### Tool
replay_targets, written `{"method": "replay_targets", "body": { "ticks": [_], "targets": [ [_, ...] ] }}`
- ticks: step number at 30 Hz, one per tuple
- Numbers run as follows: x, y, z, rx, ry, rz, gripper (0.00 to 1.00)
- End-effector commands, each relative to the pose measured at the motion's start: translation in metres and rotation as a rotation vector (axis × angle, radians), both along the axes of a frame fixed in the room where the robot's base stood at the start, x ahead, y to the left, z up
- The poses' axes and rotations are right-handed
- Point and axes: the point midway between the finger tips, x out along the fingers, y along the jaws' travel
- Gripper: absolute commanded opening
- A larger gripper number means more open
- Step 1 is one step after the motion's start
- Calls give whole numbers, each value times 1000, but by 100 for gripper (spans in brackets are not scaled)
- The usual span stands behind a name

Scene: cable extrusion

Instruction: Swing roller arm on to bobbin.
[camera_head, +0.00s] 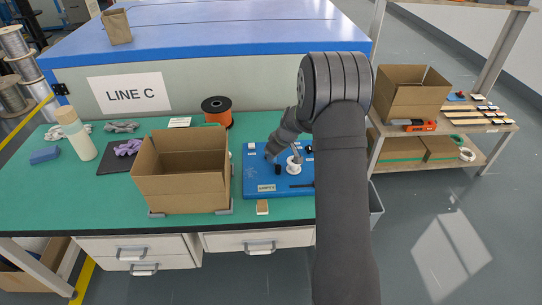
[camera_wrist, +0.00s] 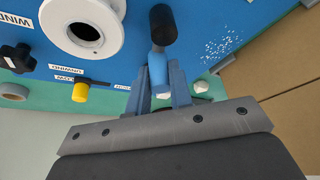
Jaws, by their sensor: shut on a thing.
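The roller arm (camera_wrist: 158,70) is a blue lever with a black roller end (camera_wrist: 163,25), seen in the wrist view. My gripper (camera_wrist: 160,92) is shut on the blue lever, with one finger on each side. The white bobbin (camera_wrist: 84,32) is mounted on the blue panel to the left of the roller arm, and the black roller is apart from it. In the head view the bobbin (camera_head: 293,164) stands on the blue panel (camera_head: 256,183). My gripper there (camera_head: 272,153) is small and dark, over the panel left of the bobbin.
A black knob (camera_wrist: 17,57) and a yellow-capped knob (camera_wrist: 81,92) sit on the panel. An open cardboard box (camera_head: 182,188) stands left of the panel, close by. An orange spool (camera_head: 217,111) stands behind. The green bench (camera_head: 105,205) is clear at front left.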

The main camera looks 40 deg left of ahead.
Motion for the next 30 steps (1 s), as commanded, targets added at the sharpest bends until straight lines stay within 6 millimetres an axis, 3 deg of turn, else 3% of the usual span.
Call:
{"method": "replay_targets", "body": {
  "ticks": [12,29,30],
  "targets": [
    [11,-4,0,0,-1,198,0],
    [13,-4,0,0,-4,228,0],
    [13,-4,0,0,-4,228,23]
  ]
}}
